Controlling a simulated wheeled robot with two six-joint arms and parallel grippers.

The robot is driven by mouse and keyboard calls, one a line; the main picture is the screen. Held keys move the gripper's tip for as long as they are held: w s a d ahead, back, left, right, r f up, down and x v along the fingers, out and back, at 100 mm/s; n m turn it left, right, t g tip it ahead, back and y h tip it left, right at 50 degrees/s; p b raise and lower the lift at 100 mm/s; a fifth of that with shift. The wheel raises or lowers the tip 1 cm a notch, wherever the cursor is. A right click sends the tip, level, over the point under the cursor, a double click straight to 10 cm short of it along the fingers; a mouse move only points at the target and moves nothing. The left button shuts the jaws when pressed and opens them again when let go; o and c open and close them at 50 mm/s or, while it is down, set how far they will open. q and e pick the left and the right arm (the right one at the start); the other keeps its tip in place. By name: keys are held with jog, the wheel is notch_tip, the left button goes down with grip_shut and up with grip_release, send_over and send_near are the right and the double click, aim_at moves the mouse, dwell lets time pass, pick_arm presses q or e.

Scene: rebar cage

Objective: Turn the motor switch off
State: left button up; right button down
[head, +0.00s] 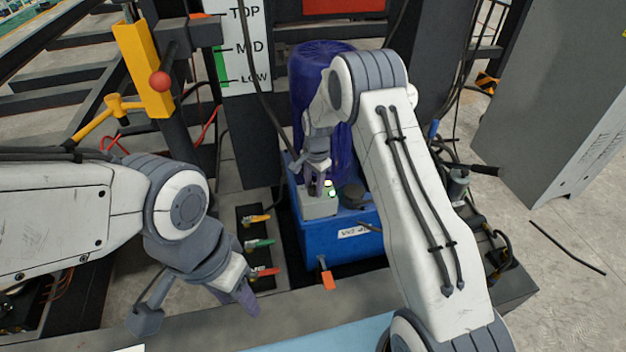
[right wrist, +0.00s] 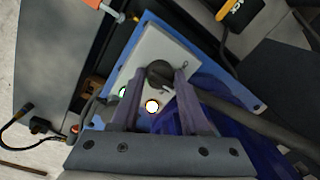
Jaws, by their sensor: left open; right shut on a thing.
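The motor switch is a black rotary knob (right wrist: 160,75) on a light grey box (head: 320,208), which sits on top of a blue tank (head: 345,243). My right gripper (head: 319,188) comes down on the box from above and is shut on the knob. In the right wrist view its two fingers lie on either side of the knob. Beside the knob a bright whitish-yellow lamp (right wrist: 152,106) glows, and a green lamp (right wrist: 124,92) is partly hidden by a finger. The knob's markings are too small to read. My left gripper (head: 243,296) is open and empty, at the lower left.
A blue-purple motor (head: 318,62) stands behind the box. Several valve levers, including a green one (head: 258,243), lie left of the tank. A grey cabinet (head: 555,105) stands at right. Cables run near the tank.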

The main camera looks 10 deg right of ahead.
jog(key=n+p, duration=0.2)
jog(key=n, duration=0.2)
jog(key=shift+s+n, duration=0.1)
jog(key=shift+n, duration=0.2)
jog(key=shift+d+n+g+p, duration=0.1)
jog(key=shift+n+g+p, duration=0.35)
jog(key=shift+n, duration=2.15)
jog(key=shift+c, duration=2.2)
grip_release()
jog(key=shift+t, duration=0.25)
notch_tip(320, 180, up, 10)
jog(key=p, duration=0.1)
jog(key=shift+d+r, duration=0.2)
jog(key=shift+d, duration=0.15)
